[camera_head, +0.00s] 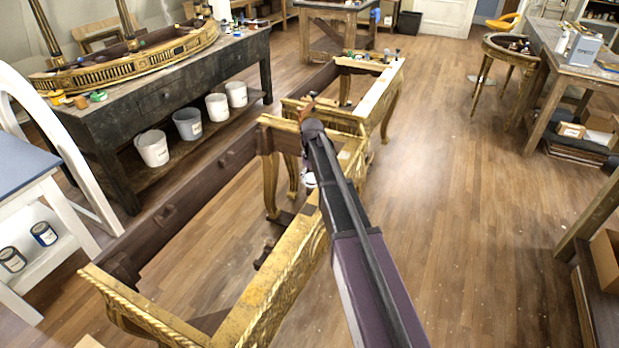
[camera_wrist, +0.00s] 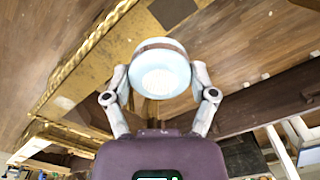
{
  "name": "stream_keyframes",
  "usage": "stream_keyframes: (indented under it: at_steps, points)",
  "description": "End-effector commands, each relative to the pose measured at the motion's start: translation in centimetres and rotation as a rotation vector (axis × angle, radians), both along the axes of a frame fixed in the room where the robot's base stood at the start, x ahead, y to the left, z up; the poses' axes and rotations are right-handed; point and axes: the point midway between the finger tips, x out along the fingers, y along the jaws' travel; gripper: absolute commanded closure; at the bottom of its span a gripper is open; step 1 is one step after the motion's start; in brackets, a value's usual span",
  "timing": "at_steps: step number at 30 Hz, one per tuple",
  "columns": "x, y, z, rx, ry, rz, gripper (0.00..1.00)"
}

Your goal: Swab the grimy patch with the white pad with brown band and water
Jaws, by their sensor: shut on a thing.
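In the wrist view, my gripper (camera_wrist: 160,82) is shut on the white pad with brown band (camera_wrist: 160,72). The pad's round pale face is toward the wrist camera, and the brown band shows along its upper rim. The gilt console (camera_head: 285,290) stands below my arm in the head view, its ornate gold rail running diagonally. That gold surface also shows behind the pad in the wrist view (camera_wrist: 85,85). In the head view my arm hides most of my gripper and the pad. I cannot pick out the grimy patch or any water with certainty.
A dark workbench (camera_head: 180,75) stands at the left, with several white buckets on its lower shelf. A wooden table (camera_head: 560,75) stands at the right. Open wooden floor (camera_head: 450,200) lies right of my arm.

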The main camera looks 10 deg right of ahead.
Motion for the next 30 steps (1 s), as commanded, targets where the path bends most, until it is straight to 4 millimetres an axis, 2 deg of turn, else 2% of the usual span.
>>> stream_keyframes:
  at_steps: [15, 30]
  points:
    - [0.0, 0.1, -3.1, 0.000, 0.000, 0.001, 0.64]
    - [0.0, 0.2, -3.2, 0.000, 0.000, 0.002, 0.64]
